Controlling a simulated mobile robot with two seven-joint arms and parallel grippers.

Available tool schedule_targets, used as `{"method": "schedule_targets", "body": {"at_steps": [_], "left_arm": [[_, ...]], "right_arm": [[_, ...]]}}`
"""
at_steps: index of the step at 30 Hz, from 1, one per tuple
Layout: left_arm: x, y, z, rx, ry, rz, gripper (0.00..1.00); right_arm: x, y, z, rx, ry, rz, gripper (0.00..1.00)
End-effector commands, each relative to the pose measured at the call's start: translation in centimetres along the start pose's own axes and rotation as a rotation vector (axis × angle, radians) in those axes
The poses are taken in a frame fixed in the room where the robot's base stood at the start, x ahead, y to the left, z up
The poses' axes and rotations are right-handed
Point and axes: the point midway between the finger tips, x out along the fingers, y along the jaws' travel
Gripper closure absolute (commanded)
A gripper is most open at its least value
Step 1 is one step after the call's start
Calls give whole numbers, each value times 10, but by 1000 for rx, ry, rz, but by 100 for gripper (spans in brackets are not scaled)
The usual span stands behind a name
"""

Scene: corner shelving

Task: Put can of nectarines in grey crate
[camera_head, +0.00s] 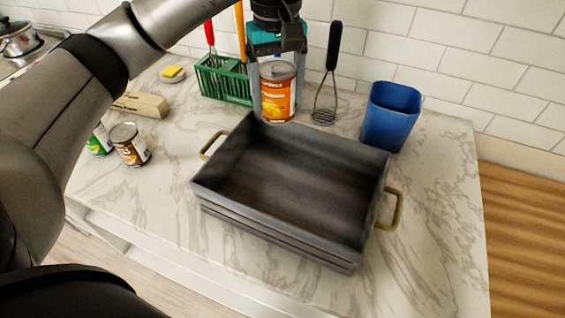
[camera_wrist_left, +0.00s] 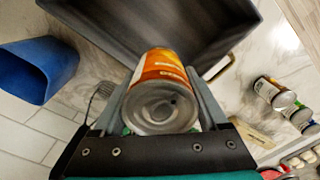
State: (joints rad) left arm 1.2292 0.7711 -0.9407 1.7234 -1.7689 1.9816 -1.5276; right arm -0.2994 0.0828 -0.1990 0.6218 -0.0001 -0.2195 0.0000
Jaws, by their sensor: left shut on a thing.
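The orange-labelled can (camera_head: 277,92), which looks like the can of nectarines, is held upright between the fingers of my left gripper (camera_head: 275,100). It is behind the back edge of the grey crate in the head view. In the left wrist view the can (camera_wrist_left: 163,92) sits between both fingers of the left gripper (camera_wrist_left: 160,100), with the crate (camera_wrist_left: 200,22) beyond it. The grey crate (camera_head: 275,228) stands on the marble counter, is empty, and has a handle at each side. My right gripper is not in view.
A blue cup (camera_head: 391,116) stands right of the crate's back corner. The counter (camera_head: 440,220) is clear at right.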

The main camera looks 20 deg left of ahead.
Motion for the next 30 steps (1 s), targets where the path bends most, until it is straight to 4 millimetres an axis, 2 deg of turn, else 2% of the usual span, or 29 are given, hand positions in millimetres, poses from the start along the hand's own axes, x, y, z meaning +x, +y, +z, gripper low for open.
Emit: {"method": "schedule_targets", "body": {"at_steps": [1, 6, 12, 20, 27, 30], "left_arm": [[16, -2, 0, 0, -2, -4, 100], [62, -1, 0, 0, -2, -3, 100], [100, -1, 0, 2, 0, 0, 100], [119, 0, 0, 1, 0, 0, 100], [152, 0, 0, 2, 1, 0, 100], [154, 0, -1, 2, 3, 2, 100]], "right_arm": [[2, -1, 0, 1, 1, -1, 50], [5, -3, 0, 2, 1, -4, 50], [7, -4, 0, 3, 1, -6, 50], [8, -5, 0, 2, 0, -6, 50], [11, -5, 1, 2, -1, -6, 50], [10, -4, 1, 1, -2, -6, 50]]}}
